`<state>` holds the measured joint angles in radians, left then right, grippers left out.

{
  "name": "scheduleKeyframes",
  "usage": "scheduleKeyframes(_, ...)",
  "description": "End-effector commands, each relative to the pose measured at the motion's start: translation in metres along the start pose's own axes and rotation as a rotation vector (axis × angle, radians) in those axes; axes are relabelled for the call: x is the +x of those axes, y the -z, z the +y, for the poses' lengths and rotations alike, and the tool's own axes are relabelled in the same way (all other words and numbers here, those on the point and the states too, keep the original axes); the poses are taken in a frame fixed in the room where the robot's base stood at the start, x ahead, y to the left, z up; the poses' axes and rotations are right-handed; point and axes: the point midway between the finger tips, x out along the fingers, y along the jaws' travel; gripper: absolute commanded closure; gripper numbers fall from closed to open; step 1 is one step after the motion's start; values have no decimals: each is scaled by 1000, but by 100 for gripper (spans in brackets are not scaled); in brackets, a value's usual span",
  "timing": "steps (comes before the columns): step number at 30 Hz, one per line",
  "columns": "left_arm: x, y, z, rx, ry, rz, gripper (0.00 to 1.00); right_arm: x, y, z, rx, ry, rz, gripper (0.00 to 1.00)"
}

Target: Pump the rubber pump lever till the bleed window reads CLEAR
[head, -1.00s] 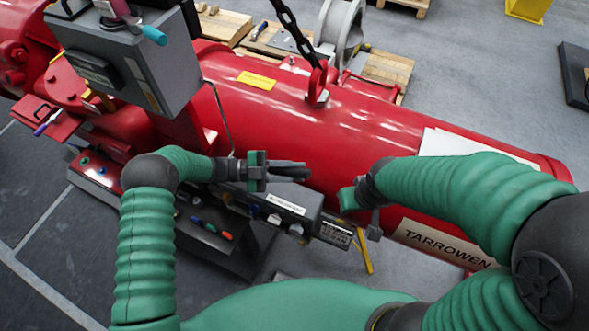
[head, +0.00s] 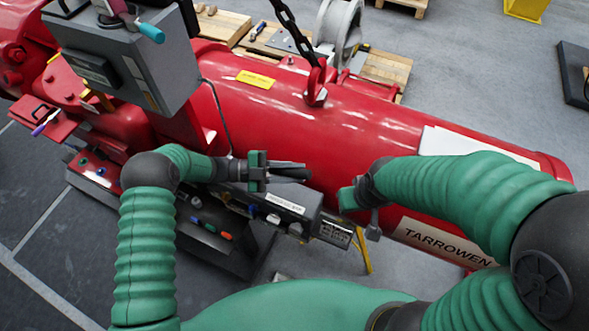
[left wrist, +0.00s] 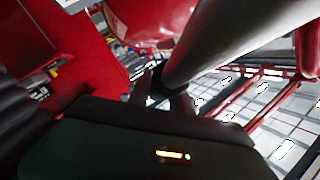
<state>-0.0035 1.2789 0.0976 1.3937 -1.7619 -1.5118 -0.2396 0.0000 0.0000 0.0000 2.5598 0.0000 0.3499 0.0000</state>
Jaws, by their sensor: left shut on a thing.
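My left gripper (head: 290,172) is in front of the red cylinder, above a grey box (head: 318,215) with a white label. In the left wrist view, the fingers (left wrist: 168,90) are closed around a thick grey rod (left wrist: 215,40), which looks like the pump lever. The rod runs to the upper right there. In the head view the gripper and arm largely hide it. My right gripper (head: 350,197) is beside the red cylinder, right of the box; its jaws are too unclear to judge. A small plate with dark print (head: 334,232) is on the box end. No bleed window reading is legible.
The large red cylinder (head: 400,150) lies across the view, with a chain and red hook (head: 316,85) above it. A grey cabinet (head: 130,70) is at upper left. A dark tray (head: 205,237) with small coloured items is below my left gripper. Pallets stand behind.

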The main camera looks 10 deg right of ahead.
Motion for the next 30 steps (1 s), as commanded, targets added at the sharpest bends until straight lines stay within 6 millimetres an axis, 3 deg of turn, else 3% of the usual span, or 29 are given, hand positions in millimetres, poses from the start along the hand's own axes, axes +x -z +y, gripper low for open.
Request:
scheduleKeyframes(3,9,-26,29,44,-77,-86,100,22,-5,0,0,0,0,65)
scheduleKeyframes(8,17,-49,53,99,-160,-185,100,36,-9,0,0,0,-1,65)
scheduleKeyframes(20,18,-56,61,123,-195,-228,100,38,-9,0,0,0,0,65)
scheduleKeyframes(21,18,-55,61,123,-195,-228,74,38,-9,0,0,0,0,65)
scheduleKeyframes(26,20,-55,60,122,-193,-226,54,38,-9,0,0,0,0,65)
scheduleKeyframes(30,22,-55,60,122,-193,-225,54,38,-9,0,0,0,0,65)
